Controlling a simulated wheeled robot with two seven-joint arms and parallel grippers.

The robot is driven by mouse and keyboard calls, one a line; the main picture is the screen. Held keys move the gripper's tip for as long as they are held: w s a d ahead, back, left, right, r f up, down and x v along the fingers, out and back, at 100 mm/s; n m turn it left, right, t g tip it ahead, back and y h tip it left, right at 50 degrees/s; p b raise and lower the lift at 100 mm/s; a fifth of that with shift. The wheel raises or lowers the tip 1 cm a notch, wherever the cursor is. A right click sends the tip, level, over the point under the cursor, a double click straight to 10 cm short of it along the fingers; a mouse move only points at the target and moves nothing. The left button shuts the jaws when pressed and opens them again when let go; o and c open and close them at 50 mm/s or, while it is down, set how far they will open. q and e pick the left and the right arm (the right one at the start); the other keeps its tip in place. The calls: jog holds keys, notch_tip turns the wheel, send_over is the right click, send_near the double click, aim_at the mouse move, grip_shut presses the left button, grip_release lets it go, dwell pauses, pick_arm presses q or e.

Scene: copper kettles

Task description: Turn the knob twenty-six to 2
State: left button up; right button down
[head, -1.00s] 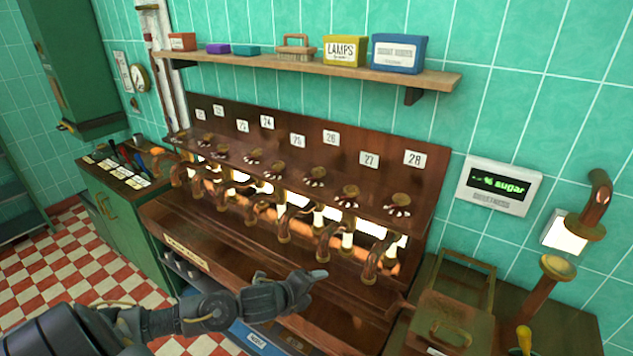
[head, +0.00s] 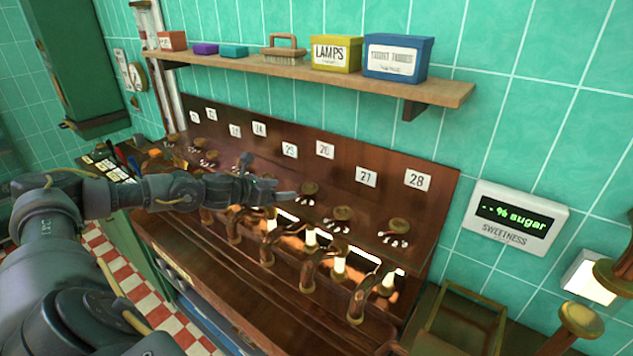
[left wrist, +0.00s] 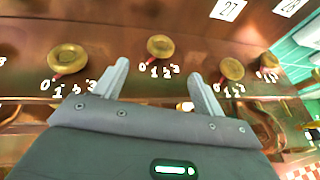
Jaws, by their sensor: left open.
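Knob twenty-six, a round brass knob (head: 309,188), sits on the sloping wooden panel below the white 26 label (head: 324,150). In the left wrist view the knob (left wrist: 160,46) appears just beyond and between my fingertips, with a white 0, 1, 2, 3 scale under it. Its red mark seems to lie toward 0. My left gripper (head: 288,190) reaches in from the left, close to this knob, with its fingers apart; they also show in the left wrist view (left wrist: 156,72). I cannot tell whether they touch the knob. My right gripper is not in view.
Neighbouring knobs are twenty-five (left wrist: 68,58) and twenty-seven (head: 342,213). Curved copper spouts (head: 310,270) stick out below the panel. A shelf (head: 300,72) with boxes hangs above. A sweetness display (head: 515,218) reading "--% sugar" is on the right wall.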

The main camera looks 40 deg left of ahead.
aim_at(306, 187)
pick_arm(q)
jog(key=p+x, duration=0.1)
jog(key=x, duration=0.1)
jog(key=p+x, duration=0.2)
jog(key=x, duration=0.1)
jog(key=p+x, duration=0.1)
jog(key=x, duration=0.2)
jog(key=shift+w+d+r+p, duration=0.1)
jog(key=shift+w+r+p, duration=0.15)
jog(key=shift+w+p, duration=0.15)
jog(key=shift+w+d+f, duration=0.1)
jog(key=shift+w+f, duration=0.25)
jog(key=shift+w, duration=0.15)
jog(key=shift+w+f, duration=0.2)
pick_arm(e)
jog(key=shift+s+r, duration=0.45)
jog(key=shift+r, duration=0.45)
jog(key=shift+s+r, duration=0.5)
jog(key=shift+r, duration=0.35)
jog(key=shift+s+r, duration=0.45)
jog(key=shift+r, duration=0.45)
pick_arm(q)
jog(key=c, duration=1)
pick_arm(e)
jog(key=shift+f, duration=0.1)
